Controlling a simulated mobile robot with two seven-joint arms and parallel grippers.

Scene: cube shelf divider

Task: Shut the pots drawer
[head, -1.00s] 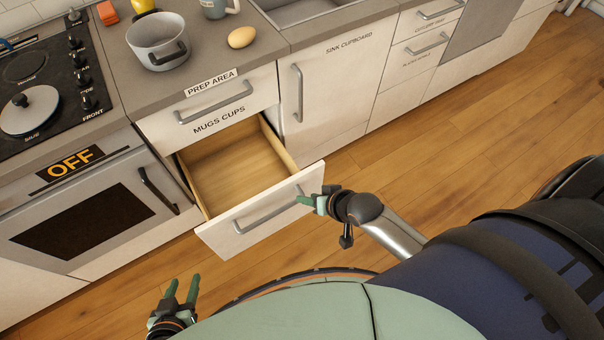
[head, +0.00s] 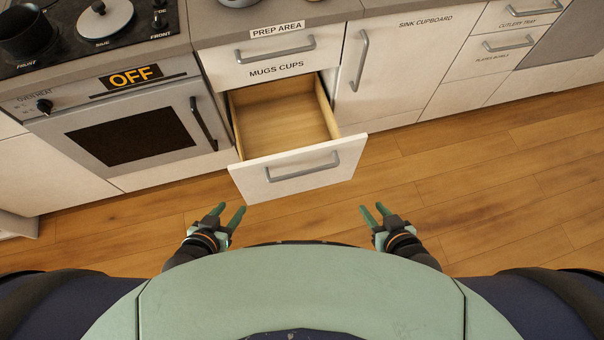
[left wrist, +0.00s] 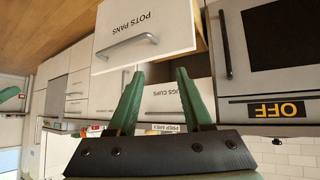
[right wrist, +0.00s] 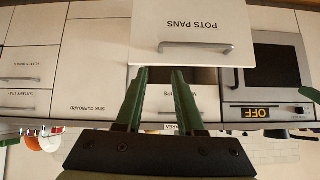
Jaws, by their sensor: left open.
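The pots drawer (head: 302,170) stands pulled out below the mugs and cups drawer (head: 277,55), and its wooden inside looks empty. Its front reads "POTS PANS" in the left wrist view (left wrist: 165,30) and in the right wrist view (right wrist: 190,20). The drawer's grey bar handle (head: 302,167) is free. My left gripper (head: 229,214) is open and empty, in front of and left of the drawer front. My right gripper (head: 373,212) is open and empty, in front of and right of it. Neither gripper touches the drawer.
The oven (head: 135,135), marked OFF, is left of the drawer, with a hob (head: 75,30) above it. The sink cupboard (head: 395,65) is shut on the right. Wooden floor (head: 490,180) is clear in front and to the right.

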